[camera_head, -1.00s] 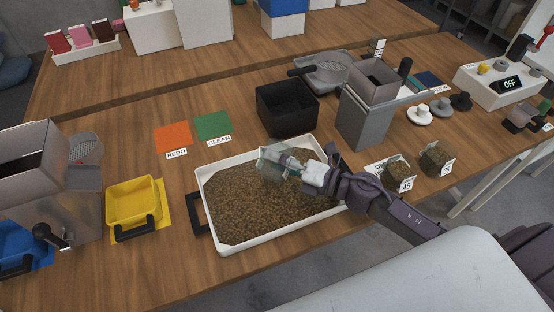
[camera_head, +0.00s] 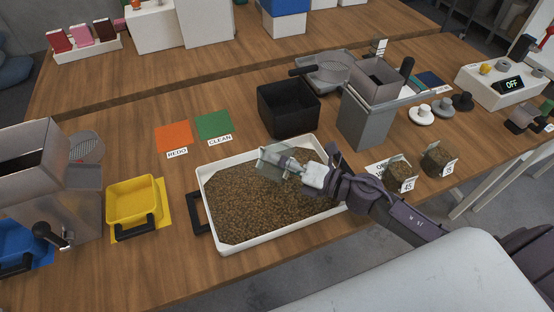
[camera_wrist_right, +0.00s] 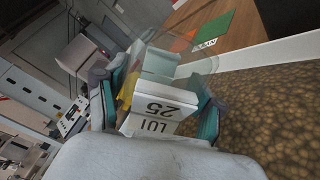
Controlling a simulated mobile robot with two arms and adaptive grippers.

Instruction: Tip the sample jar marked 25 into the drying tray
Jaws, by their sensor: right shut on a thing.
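The clear sample jar (camera_head: 272,160) is in my right gripper (camera_head: 291,168), tipped over on its side above the white drying tray (camera_head: 272,238). In the right wrist view the jar (camera_wrist_right: 178,64) has a white label reading 25, seen upside down, between the teal fingers of the gripper (camera_wrist_right: 165,98). Its see-through walls show no grain inside. Brown grains (camera_head: 250,205) cover the tray floor. The jar's mouth is hard to make out. My left gripper is out of view.
Two filled jars, marked 45 (camera_head: 400,172) and another number (camera_head: 437,160), stand right of the tray. A black bin (camera_head: 287,112) stands behind it, and a yellow bin (camera_head: 133,204) to its left. Orange (camera_head: 173,136) and green (camera_head: 213,125) mats lie on bare wood.

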